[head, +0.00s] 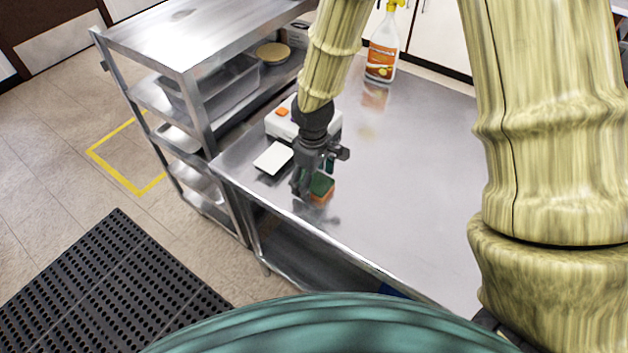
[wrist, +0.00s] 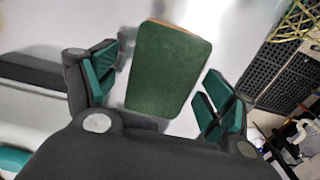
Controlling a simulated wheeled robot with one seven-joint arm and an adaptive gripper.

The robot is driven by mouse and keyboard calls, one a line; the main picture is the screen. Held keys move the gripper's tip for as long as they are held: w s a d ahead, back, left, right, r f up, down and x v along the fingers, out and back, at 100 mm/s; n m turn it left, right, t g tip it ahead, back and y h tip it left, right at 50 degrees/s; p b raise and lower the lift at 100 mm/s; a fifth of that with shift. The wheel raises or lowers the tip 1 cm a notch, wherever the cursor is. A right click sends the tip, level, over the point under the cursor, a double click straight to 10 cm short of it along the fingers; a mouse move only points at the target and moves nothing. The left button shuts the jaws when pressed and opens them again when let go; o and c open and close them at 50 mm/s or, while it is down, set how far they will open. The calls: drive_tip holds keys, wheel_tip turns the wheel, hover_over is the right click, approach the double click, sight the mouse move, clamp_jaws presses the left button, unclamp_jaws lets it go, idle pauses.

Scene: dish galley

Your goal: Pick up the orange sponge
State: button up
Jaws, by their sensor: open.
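The orange sponge (head: 320,190) lies on the steel table (head: 420,170) near its front left edge. It has a green top and an orange side. In the wrist view its green face (wrist: 168,70) fills the middle, with a thin orange strip at the far edge. My gripper (head: 313,182) is low over the table at the sponge. In the wrist view my gripper (wrist: 160,88) is open, with one teal-padded finger on each side of the sponge. A gap shows between each finger and the sponge.
A white scale-like box (head: 290,125) and a white square piece (head: 273,158) are close behind and left of my gripper. A yellow-topped spray bottle (head: 382,52) stands at the back. A steel shelf rack (head: 205,125) is at left. The table's right side is clear.

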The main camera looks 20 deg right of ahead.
drive_tip(key=shift+f, duration=0.1)
drive_tip(key=shift+s, duration=0.25)
drive_tip(key=shift+w, duration=0.15)
drive_tip(key=shift+c, duration=1.1)
drive_tip(key=c, duration=0.6)
